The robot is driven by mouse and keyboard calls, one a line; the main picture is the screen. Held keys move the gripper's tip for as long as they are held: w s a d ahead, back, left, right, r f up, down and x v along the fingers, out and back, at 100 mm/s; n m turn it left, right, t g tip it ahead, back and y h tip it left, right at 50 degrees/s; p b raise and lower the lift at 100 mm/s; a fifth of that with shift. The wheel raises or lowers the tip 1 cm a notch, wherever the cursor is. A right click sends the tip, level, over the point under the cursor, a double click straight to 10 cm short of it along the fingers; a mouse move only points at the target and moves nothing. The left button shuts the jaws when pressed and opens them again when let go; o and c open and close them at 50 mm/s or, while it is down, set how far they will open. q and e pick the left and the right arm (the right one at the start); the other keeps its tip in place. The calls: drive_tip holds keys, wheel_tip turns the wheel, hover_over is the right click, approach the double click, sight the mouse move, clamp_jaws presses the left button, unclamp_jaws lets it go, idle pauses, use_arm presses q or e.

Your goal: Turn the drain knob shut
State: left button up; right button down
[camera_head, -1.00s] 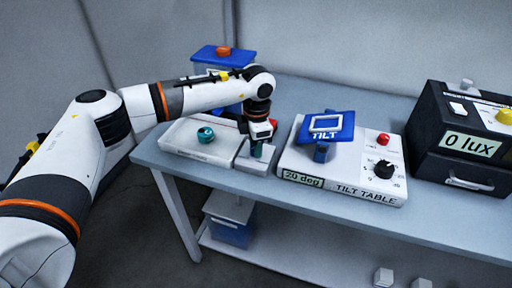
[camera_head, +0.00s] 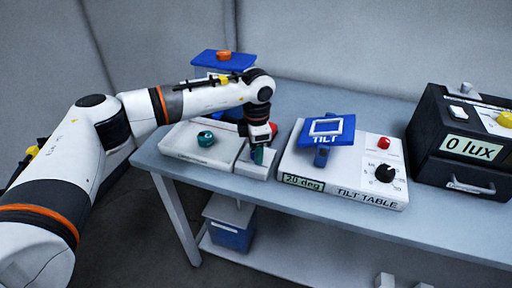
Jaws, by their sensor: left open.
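A white shallow tray (camera_head: 176,147) sits at the left end of the bench, with a round teal object (camera_head: 205,138) in it. Beside its right end stands a small white block (camera_head: 252,169). A teal knob (camera_head: 258,155) is on that block, partly hidden by my left gripper (camera_head: 258,147). My left gripper points down at this knob, with its open fingers around or right beside it; I cannot tell whether they touch. No readable label marks the knob as the drain. My right gripper is not in view.
A tilt table (camera_head: 308,168) with a blue plate (camera_head: 327,129) stands close right of my gripper. A blue box (camera_head: 208,59) with an orange knob is behind my forearm. A black lux box (camera_head: 424,131) is at the right. The bench front (camera_head: 330,204) is clear.

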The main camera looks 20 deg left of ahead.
use_arm(q)
wheel_tip(320, 180, up, 12)
drive_tip(key=b, duration=0.1)
drive_tip(key=shift+s+d+b, duration=0.15)
drive_tip(key=shift+s+b, duration=0.05)
drive_tip(key=shift+b, duration=0.1)
idle(0.3)
